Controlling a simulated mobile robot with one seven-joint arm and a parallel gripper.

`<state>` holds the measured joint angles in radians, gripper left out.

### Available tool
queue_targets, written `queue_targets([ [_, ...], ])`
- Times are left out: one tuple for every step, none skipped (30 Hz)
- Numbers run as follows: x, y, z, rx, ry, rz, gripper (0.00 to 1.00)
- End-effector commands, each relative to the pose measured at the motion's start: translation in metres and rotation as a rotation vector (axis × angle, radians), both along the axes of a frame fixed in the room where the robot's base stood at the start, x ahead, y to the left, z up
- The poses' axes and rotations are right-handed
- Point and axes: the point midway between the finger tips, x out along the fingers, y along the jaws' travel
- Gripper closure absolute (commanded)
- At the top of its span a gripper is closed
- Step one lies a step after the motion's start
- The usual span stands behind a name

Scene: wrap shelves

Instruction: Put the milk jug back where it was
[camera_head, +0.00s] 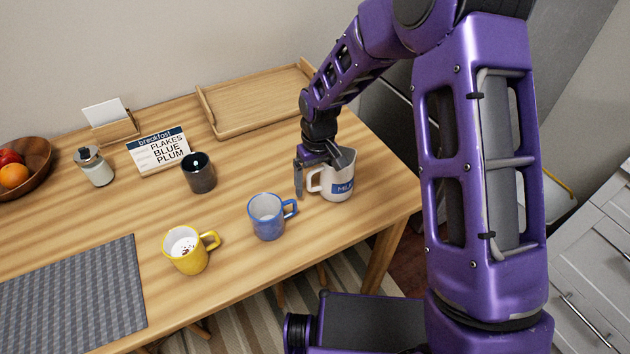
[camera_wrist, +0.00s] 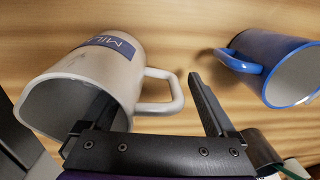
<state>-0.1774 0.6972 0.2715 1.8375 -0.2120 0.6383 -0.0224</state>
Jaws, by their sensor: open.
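The milk jug (camera_head: 341,189), white with a blue "MILK" label, stands upright on the wooden table near its right end. My gripper (camera_head: 312,172) is at the jug from above, open. In the wrist view the jug (camera_wrist: 82,66) fills the left side. One finger appears to be inside its mouth and the other is outside, beyond the handle (camera_wrist: 175,92), so the handle side lies between the fingers. I cannot tell whether either finger touches it.
A dark cup (camera_head: 198,174), breakfast sign (camera_head: 160,152), lidded jar (camera_head: 94,167) and empty wooden tray (camera_head: 255,104) stand farther back. A grey mat (camera_head: 75,297) lies front left.

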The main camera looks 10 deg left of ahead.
Motion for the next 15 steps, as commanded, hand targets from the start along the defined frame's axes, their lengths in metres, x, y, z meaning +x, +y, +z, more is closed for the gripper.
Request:
queue_targets([
  [0.001, 0.0, 0.006, 0.0, -0.002, 0.0, 0.08],
  [0.001, 0.0, 0.01, 0.001, -0.003, 0.0, 0.08],
  [0.002, 0.0, 0.017, 0.002, -0.005, -0.001, 0.08],
  [0.002, 0.0, 0.022, 0.002, -0.005, -0.001, 0.08],
  [0.002, -0.001, 0.028, 0.001, -0.004, 0.0, 0.08],
  [0.002, -0.001, 0.037, 0.002, -0.006, 0.0, 0.08],
  [0.002, -0.002, 0.044, 0.001, -0.005, 0.0, 0.08],
  [0.003, -0.002, 0.051, 0.002, -0.006, -0.001, 0.08],
  [0.003, -0.003, 0.06, 0.002, -0.006, -0.002, 0.08],
  [0.003, -0.003, 0.067, 0.002, -0.006, -0.002, 0.08],
  [0.003, -0.003, 0.073, 0.002, -0.006, -0.002, 0.08],
  [0.003, -0.003, 0.081, 0.001, -0.005, -0.001, 0.08],
  [0.003, -0.004, 0.087, 0.001, -0.005, 0.0, 0.08],
  [0.003, -0.004, 0.092, 0.001, -0.004, 0.0, 0.08],
  [0.003, -0.004, 0.099, 0.001, -0.004, 0.001, 0.08],
])
